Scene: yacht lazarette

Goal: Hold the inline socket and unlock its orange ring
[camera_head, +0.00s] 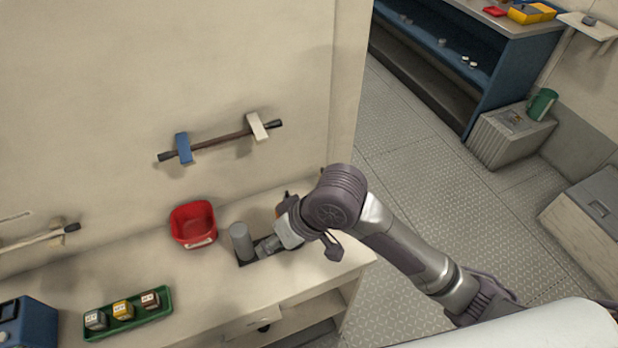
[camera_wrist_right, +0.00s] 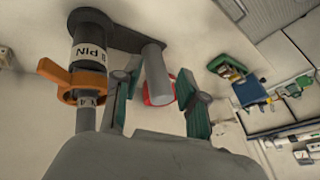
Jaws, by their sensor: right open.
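The inline socket (camera_wrist_right: 88,45) shows in the right wrist view as a dark cylinder with a pale "8 PIN" label, held at a dark bracket. Its orange ring (camera_wrist_right: 84,82), with a lever sticking out to the left, sits around it past the label. My right gripper (camera_head: 268,246) is open, low over the bench beside the grey post (camera_head: 240,243). In the wrist view the post lies between the fingers' lines, and the socket is outside them, to the left. My left gripper is out of view.
A red bin (camera_head: 193,226) stands left of the post. A green tray (camera_head: 128,327) with several small blocks is at the front left, near a blue box (camera_head: 27,322). A wall rail (camera_head: 222,141) is above. Floor (camera_head: 430,180) is open right of the bench.

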